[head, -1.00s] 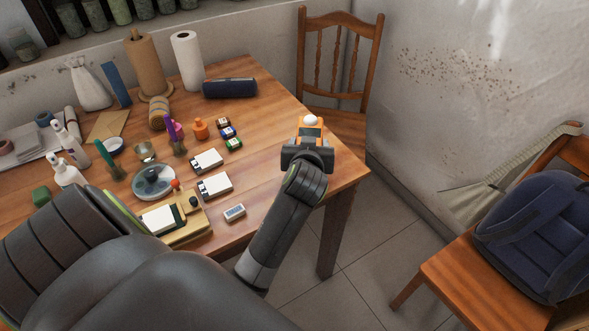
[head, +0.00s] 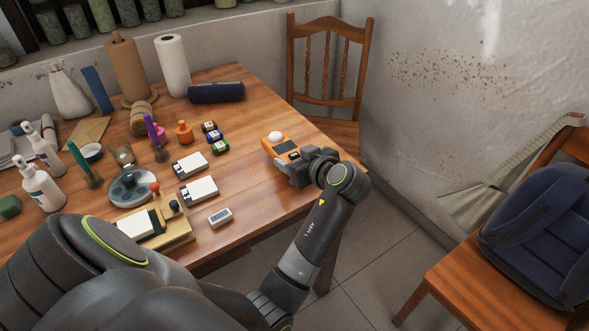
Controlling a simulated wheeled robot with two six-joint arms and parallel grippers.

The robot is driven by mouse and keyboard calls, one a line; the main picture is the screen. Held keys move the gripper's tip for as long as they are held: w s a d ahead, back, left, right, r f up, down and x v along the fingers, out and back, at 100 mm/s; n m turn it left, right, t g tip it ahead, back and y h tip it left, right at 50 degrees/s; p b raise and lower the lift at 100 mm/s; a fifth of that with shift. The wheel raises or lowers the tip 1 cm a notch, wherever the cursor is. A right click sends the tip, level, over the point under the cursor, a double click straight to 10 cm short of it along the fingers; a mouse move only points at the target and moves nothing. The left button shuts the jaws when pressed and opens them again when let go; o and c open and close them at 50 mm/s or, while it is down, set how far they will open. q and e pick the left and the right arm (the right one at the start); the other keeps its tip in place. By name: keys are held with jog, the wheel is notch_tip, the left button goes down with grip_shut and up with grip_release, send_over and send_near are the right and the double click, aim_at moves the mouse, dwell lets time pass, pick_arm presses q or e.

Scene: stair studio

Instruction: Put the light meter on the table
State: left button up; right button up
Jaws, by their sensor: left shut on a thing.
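The light meter (head: 283,147) is an orange device with a white dome and a dark screen. It is in the head view over the right part of the wooden table (head: 252,185), near the right edge. My left gripper (head: 297,160) is shut on its near end. The meter lies about flat, dome end pointing up and left. I cannot tell whether it touches the tabletop or is just above it. The gripper's fingers hide its near end. My right gripper is not in view.
White boxes (head: 199,190), a small grey device (head: 220,217) and film rolls (head: 218,148) lie left of the meter. A dark blue cylinder (head: 216,92) lies behind. A wooden chair (head: 327,75) stands beyond the table; another holds a blue backpack (head: 540,235). The tabletop around the meter is clear.

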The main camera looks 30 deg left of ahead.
pick_arm(q)
notch_tip(320, 180, down, 4)
jog(key=shift+r, duration=0.25)
jog(key=shift+f+b, duration=0.15)
jog(key=shift+b, duration=0.15)
jog(key=o, duration=1.1)
jog(key=shift+c, duration=0.2)
jog(key=shift+r, duration=0.2)
jog(key=shift+r+p, duration=0.1)
jog(key=shift+p, duration=0.2)
